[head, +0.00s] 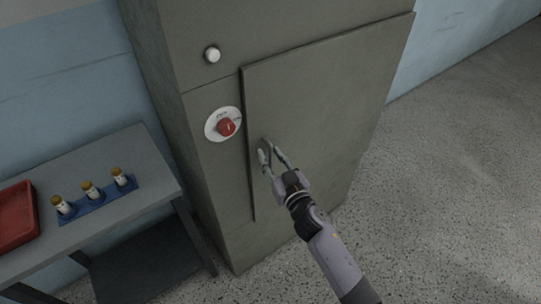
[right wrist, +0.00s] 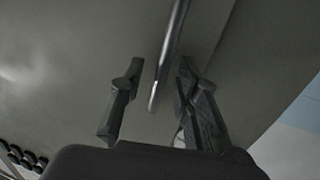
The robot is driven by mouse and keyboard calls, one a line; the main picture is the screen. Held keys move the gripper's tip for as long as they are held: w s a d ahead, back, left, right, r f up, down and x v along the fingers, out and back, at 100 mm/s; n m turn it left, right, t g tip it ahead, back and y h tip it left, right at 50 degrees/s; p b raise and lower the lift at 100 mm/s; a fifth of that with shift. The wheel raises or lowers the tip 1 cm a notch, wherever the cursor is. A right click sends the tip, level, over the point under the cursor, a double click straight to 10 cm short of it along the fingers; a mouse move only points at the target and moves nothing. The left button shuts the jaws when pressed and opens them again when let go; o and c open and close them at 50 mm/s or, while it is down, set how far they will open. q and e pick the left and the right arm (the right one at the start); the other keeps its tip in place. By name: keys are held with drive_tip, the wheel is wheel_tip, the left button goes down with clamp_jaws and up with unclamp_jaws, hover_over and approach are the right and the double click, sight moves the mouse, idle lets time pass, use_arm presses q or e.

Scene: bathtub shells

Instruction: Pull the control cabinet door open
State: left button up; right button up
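The grey control cabinet (head: 185,60) stands against the blue wall. Its door (head: 335,95) looks shut, lying against the cabinet front. The door's handle is a slim metal bar in the right wrist view (right wrist: 172,55). In the head view it is mostly hidden by my gripper. My right gripper (head: 271,154) is at the door's left side, below the red knob. Its fingers (right wrist: 158,90) are open, one on each side of the bar, with visible gaps. My left gripper is not in view.
A red rotary knob (head: 226,127) on a white disc and a white button (head: 212,54) sit left of the door. A grey table (head: 150,165) at left bears a red tray (head: 14,215) and a blue rack (head: 96,201) with several bottles. The floor at right is clear.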

drive_tip(key=shift+w+a, duration=0.2)
drive_tip(key=shift+w, duration=0.1)
drive_tip(key=shift+c, duration=0.2)
clamp_jaws()
idle(0.6)
